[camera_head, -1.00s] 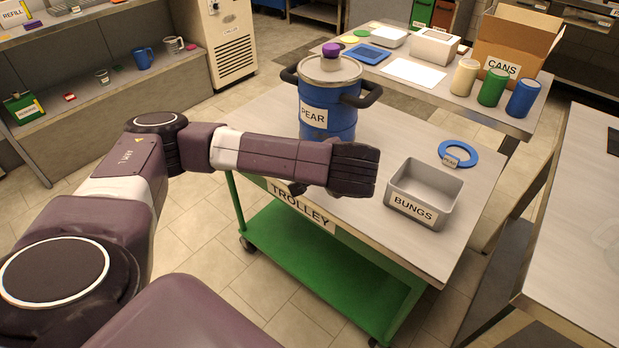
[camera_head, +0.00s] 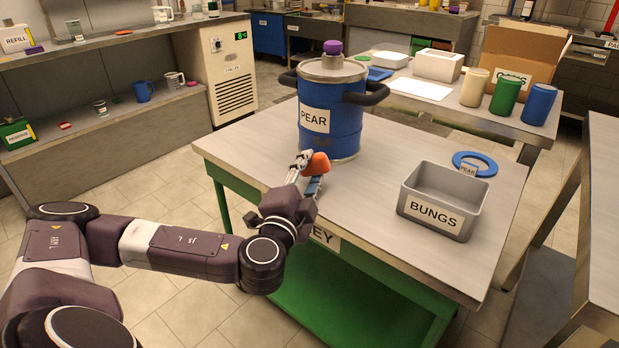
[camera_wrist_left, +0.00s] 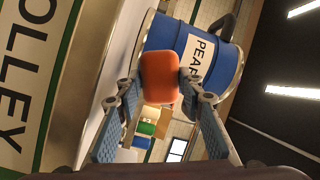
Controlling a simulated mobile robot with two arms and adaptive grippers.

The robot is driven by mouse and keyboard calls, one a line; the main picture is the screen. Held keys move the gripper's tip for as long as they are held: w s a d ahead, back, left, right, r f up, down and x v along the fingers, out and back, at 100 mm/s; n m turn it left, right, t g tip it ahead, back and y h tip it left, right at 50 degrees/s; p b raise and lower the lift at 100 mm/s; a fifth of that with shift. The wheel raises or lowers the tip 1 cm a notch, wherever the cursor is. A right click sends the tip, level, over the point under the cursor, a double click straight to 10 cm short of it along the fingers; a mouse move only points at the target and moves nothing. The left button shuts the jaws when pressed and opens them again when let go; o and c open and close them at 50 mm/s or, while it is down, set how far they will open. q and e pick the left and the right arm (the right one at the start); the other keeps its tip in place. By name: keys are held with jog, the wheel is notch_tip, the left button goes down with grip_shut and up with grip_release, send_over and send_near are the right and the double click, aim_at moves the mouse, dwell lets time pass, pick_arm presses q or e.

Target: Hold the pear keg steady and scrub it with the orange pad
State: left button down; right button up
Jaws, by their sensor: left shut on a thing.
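The pear keg (camera_head: 330,126) is a blue drum with a PEAR label, dark side handles and a grey lid with a purple knob. It stands upright on the trolley top (camera_head: 345,205). My left gripper (camera_head: 313,172) is shut on the orange pad (camera_head: 318,163), low in front of the keg. In the left wrist view the orange pad (camera_wrist_left: 160,77) sits between the fingertips, in front of the blue keg (camera_wrist_left: 200,52). I cannot tell whether the pad touches the keg. My right gripper is not in view.
Cans and a cardboard box (camera_head: 518,58) stand on the table behind. The front middle of the trolley top is clear.

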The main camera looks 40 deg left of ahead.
pick_arm(q)
jog(key=shift+w+a, duration=0.1)
jog(key=x, duration=0.5)
jog(key=shift+w, duration=0.15)
notch_tip(320, 180, up, 3)
jog(key=shift+f+p, duration=0.15)
jog(key=shift+p, duration=0.75)
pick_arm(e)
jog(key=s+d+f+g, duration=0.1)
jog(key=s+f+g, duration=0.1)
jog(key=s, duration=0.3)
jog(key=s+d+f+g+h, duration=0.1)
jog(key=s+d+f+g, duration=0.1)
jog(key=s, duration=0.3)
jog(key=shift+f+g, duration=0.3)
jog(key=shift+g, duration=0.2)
pick_arm(q)
jog(key=shift+s, duration=0.25)
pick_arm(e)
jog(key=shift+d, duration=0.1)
pick_arm(q)
jog(key=shift+v, duration=1.25)
jog(key=shift+s, duration=0.15)
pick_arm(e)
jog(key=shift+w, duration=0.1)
